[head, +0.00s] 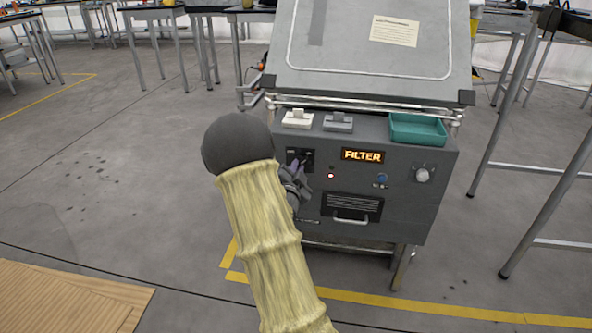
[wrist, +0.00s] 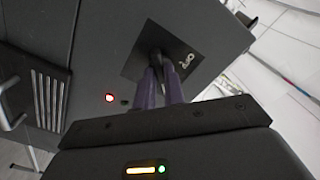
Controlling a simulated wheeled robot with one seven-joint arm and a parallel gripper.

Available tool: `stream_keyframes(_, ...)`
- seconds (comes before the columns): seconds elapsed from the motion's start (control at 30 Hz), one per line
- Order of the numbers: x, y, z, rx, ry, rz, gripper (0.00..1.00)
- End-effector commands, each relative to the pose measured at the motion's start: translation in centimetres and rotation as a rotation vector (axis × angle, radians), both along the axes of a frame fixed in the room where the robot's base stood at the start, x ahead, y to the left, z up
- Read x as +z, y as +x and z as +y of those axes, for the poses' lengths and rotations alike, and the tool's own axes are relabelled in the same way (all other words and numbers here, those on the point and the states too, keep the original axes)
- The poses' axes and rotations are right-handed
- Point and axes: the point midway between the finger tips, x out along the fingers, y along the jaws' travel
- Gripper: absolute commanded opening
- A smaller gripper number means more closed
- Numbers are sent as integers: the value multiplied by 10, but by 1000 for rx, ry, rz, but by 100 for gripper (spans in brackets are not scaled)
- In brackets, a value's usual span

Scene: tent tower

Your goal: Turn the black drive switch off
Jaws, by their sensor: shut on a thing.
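The black drive switch sits on a black plate (head: 293,152) at the left of the grey machine's front panel. In the wrist view the plate (wrist: 138,66) carries a small white label that I cannot read surely. My gripper (head: 302,167) is at this plate, partly hidden behind my own arm in the head view. In the wrist view its two purplish fingers (wrist: 164,72) reach the plate and are shut on the dark switch lever between their tips. The lever is mostly hidden, so its position is hard to tell.
A red lamp (head: 331,176) glows right of the switch. The display (head: 362,156) reads FILTER. A blue button (head: 382,178), a round knob (head: 422,174) and a handled drawer (head: 351,215) share the panel. A teal tray (head: 418,130) stands on top. Tables stand behind.

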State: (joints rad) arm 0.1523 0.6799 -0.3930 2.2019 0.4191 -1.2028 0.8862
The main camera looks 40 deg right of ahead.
Motion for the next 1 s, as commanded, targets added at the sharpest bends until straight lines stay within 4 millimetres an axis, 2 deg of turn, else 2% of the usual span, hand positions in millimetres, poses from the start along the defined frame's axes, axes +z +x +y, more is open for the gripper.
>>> stream_keyframes(0.47, -1, 0, 2, 1, -111, 134, 0)
stream_keyframes(1.0, 0, -2, 1, 2, -424, 506, 0)
